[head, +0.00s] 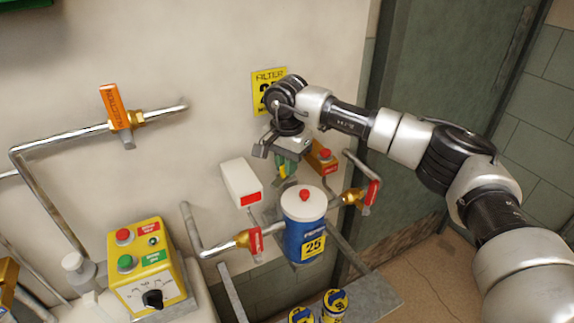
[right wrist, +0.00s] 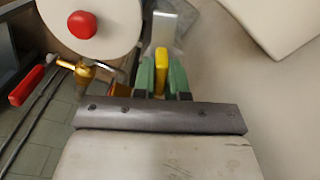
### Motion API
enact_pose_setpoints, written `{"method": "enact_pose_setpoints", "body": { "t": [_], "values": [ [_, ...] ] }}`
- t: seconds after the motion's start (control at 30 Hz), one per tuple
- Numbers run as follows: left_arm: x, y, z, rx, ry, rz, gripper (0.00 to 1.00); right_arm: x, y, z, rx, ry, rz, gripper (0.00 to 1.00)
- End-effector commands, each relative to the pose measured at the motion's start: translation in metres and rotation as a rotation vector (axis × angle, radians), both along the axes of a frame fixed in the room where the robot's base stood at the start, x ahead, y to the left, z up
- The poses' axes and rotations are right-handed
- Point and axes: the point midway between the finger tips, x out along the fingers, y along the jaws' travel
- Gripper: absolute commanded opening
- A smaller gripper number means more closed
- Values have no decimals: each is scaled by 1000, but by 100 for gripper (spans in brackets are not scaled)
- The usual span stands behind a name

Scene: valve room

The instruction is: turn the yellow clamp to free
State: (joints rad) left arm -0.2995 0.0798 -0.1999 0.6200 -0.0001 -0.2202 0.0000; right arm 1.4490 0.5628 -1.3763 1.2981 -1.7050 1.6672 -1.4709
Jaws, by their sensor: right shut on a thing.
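The yellow clamp (head: 284,171) is just above the blue filter housing (head: 300,238), under my right gripper (head: 285,167). Green parts sit close on both sides of it. In the right wrist view the yellow clamp (right wrist: 160,72) stands upright between the green parts, in front of a grey metal piece. My right gripper (right wrist: 162,85) is shut on the clamp. The gripper and wrist hide part of the clamp and its mount. My left gripper is not in view.
The housing's white lid with a red knob (right wrist: 82,25) is close by. A white box (head: 241,182) and an orange box with a red button (head: 323,156) flank the clamp. Red-handled valves (head: 254,240) sit on pipes. A yellow control box (head: 148,265) stands lower left.

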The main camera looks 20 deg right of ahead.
Motion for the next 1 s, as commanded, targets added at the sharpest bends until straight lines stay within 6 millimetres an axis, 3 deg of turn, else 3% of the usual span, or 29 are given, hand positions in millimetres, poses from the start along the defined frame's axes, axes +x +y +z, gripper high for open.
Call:
{"method": "enact_pose_setpoints", "body": {
  "t": [0.5,1.0],
  "values": [
    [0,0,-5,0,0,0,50,1,0,1,2,-3,-391,0],
    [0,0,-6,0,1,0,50,1,0,2,2,-4,-498,0]
  ]
}}
